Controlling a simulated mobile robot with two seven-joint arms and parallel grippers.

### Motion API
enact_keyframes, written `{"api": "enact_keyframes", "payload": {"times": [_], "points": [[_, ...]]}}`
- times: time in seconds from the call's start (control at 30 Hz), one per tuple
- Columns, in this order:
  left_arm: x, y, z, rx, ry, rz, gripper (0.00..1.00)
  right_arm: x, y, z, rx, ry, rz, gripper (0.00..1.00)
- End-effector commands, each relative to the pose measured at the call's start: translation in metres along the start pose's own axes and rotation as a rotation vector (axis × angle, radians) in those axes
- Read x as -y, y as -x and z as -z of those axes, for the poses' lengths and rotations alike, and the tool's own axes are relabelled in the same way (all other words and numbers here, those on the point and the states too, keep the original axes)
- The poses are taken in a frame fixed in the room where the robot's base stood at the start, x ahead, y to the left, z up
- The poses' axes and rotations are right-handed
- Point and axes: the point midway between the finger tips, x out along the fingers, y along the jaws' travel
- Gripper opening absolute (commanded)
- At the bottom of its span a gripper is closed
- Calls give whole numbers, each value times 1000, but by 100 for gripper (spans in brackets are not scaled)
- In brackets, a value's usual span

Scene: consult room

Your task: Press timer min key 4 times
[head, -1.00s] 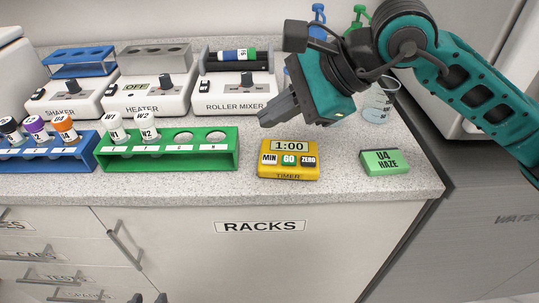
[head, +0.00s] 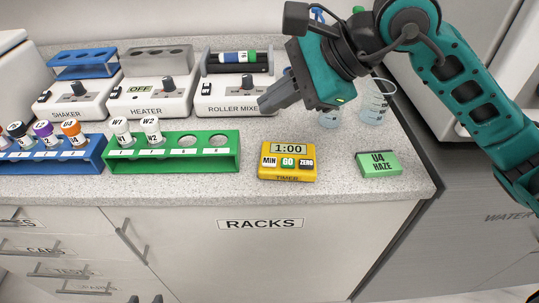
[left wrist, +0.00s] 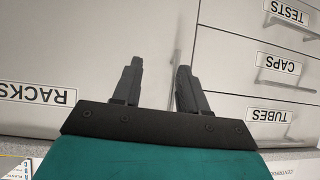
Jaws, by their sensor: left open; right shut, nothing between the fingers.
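The yellow timer (head: 287,174) lies on the counter near its front edge in the head view. Its display reads 1:00. Its MIN key (head: 269,162) is white and at the left, with a green GO key (head: 288,162) in the middle and a black ZERO key (head: 306,164) at the right. My right gripper (head: 265,105) is shut and empty, above and behind the timer, apart from it, its fingers pointing left and down. My left gripper (left wrist: 157,84) is open and empty in the left wrist view, in front of the cabinet drawers.
A green rack (head: 172,168) with tubes W1 and W2 stands left of the timer. A green U4 HAZE box (head: 379,165) lies to its right. The roller mixer (head: 237,97), heater (head: 150,101) and shaker (head: 78,105) stand behind. Beakers stand behind my right arm.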

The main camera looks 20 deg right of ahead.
Motion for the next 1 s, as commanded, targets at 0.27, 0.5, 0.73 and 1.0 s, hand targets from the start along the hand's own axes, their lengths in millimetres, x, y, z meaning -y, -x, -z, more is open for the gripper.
{"api": "enact_keyframes", "payload": {"times": [0.27,0.5,0.73,1.0], "points": [[-2,-6,-8,2,3,-5,43,-8,-11,8,0,-1,-1,0],[-12,-18,-10,-7,13,-28,43,-27,-36,26,0,0,-2,0],[-21,-29,-14,-13,18,-50,43,-40,-55,40,0,1,1,0],[-24,-34,-10,-22,14,-62,43,-45,-62,45,0,1,0,0]]}}
